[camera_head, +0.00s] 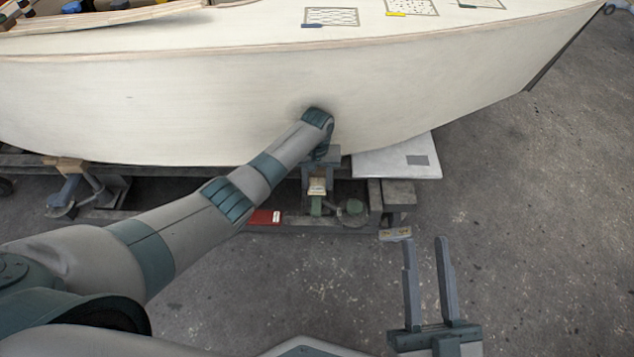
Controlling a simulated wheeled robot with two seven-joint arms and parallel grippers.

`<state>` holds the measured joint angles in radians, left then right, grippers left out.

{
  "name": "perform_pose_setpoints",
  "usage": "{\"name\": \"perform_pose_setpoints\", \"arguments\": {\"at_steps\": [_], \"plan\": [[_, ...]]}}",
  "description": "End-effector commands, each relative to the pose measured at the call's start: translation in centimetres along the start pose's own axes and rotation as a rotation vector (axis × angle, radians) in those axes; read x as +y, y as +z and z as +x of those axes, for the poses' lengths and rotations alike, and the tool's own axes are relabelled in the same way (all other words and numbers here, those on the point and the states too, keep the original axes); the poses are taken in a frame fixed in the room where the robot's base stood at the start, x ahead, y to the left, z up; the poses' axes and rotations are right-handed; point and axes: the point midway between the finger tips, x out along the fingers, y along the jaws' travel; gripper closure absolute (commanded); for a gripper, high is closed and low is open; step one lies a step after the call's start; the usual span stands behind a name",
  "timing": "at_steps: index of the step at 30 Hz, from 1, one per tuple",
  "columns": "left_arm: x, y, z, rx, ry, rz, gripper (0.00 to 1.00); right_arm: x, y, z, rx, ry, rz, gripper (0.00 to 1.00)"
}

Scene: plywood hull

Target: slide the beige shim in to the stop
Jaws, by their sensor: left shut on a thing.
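My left arm reaches out to the stand under the white hull (200,105). My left gripper (318,176) points down there and is shut on the beige shim (317,187), a small pale piece showing just below the fingers. The stop and how deep the shim sits cannot be made out at this size. My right gripper (425,242) is at the lower right, with its two fingers apart and nothing between them, over the bare floor.
A dark cradle beam (225,214) runs under the hull, with a red piece (265,217) on it. A white panel (397,160) lies right of my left gripper. A small wooden block (395,234) is near my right fingertips. Grey floor (530,220) is free at right.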

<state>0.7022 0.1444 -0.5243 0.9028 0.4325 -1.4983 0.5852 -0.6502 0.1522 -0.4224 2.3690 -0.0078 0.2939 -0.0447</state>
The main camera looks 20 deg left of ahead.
Motion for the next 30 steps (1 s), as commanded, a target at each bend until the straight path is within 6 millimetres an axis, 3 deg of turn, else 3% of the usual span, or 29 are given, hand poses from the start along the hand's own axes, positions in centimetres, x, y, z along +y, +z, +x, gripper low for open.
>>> {"name": "perform_pose_setpoints", "arguments": {"at_steps": [17,18,20,30], "plan": [[-0.02,-0.44,-0.05,0.002,0.000,-0.001,0.83,-0.29,-0.99,-0.18,0.053,-0.004,0.000,0.69],[-0.02,-0.45,-0.06,0.003,0.001,-0.001,0.48,-0.29,-0.99,-0.18,0.053,-0.004,0.000,0.69],[-0.02,-0.44,-0.06,0.003,0.001,-0.001,0.36,-0.28,-0.98,-0.18,0.053,-0.004,0.000,0.69],[-0.01,-0.33,-0.02,0.000,0.000,0.000,0.36,-0.26,-0.93,-0.16,0.049,-0.004,0.000,0.69]]}}
